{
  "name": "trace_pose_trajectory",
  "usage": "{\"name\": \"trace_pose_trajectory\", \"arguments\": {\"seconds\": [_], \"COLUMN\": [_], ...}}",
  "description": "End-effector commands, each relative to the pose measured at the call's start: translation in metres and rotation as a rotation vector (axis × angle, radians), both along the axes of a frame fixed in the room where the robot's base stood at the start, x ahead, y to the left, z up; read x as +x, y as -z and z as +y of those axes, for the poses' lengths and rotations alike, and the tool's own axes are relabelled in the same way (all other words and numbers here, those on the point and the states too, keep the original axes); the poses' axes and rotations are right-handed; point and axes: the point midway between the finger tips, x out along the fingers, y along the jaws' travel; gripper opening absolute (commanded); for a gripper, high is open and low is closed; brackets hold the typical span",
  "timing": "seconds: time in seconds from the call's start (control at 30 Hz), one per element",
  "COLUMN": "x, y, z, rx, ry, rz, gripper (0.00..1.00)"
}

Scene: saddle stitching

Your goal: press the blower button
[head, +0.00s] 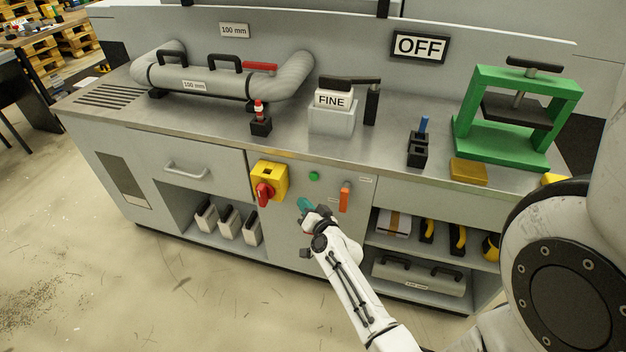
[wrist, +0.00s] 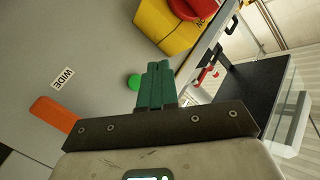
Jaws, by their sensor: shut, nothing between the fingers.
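A small round green button (head: 313,176) is on the grey front panel of the bench, between a yellow box with a red knob and an orange lever. It also shows in the wrist view (wrist: 133,82), just left of my fingers. My gripper (head: 304,203) is shut and empty, with its teal fingers together. In the head view the fingertips are below and slightly left of the button. In the wrist view the fingers (wrist: 158,66) point toward the panel and appear apart from the button. A sign (head: 419,46) above the bench reads OFF.
The yellow box (head: 268,178) with its red knob (head: 264,194) sticks out left of the button. The orange lever (head: 345,197) is to the right. Open shelves hold white bins (head: 228,220) and yellow-black tools (head: 458,241). A green press (head: 516,115) stands on top.

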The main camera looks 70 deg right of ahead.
Motion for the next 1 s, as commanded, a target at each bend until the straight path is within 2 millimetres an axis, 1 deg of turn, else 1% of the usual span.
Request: {"name": "trace_pose_trajectory", "arguments": {"seconds": [0.1,0.3,0.5,0.7,1.0], "x": [0.001,0.003,0.005,0.006,0.006], "y": [0.002,0.002,0.002,0.001,0.000], "z": [-0.017,-0.044,-0.063,-0.072,-0.073], "rx": [-0.001,-0.001,-0.002,0.000,0.001], "ry": [0.003,0.003,0.000,0.000,-0.001], "rz": [-0.002,-0.001,0.000,0.000,0.001], "gripper": [0.00,0.00,0.00,0.00,0.00]}}
